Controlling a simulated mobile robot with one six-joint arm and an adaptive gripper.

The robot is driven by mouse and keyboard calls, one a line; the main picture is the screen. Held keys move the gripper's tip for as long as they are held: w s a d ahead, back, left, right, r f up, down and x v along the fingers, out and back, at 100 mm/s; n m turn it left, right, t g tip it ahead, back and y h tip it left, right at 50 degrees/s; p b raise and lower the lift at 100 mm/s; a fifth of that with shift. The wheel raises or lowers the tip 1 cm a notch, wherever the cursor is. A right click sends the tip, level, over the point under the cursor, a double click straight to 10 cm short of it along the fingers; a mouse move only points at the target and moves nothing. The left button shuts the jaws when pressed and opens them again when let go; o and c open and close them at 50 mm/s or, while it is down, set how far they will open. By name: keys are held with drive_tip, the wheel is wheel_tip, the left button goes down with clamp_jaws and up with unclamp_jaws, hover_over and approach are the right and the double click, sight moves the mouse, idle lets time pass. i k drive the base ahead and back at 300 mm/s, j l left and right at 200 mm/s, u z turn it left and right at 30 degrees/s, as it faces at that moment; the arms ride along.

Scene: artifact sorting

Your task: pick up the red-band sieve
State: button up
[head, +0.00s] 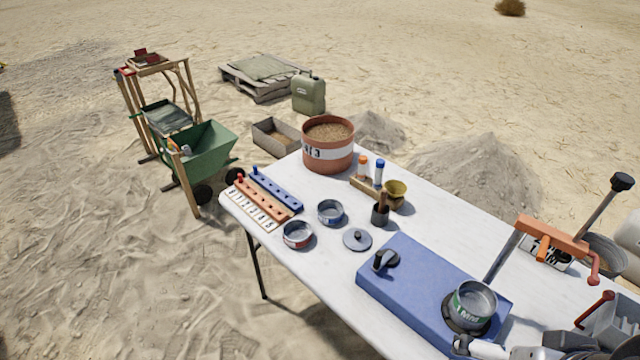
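The red-band sieve (297,235) is a small round metal pan with a red patch on its band. It stands upright on the near left part of the white table (300,268), with nothing on top of it. A similar sieve with a blue band (330,212) stands just behind it to the right, apart from it. Grey, white and dark parts that look like my arm show at the bottom right edge, well away from the red-band sieve. I cannot make out my fingertips there.
A peg rack (265,197) lies left of the sieves, a lid (357,240) right. A blue machine (415,290) bears a green-band sieve (473,305). A mortar (380,215) and a large sand-filled bucket (328,147) stand behind.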

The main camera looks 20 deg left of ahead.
sight(297, 233)
drive_tip(key=j+u, duration=0.1)
drive_tip(key=u, duration=1.15)
drive_tip(key=z, duration=1.5)
drive_tip(key=u, duration=1.5)
drive_tip(key=i+j+z, duration=0.4)
drive_tip(key=i+j, duration=0.15)
drive_tip(key=i+j+z, duration=0.4)
drive_tip(key=i+j, duration=0.2)
drive_tip(key=j, duration=0.2)
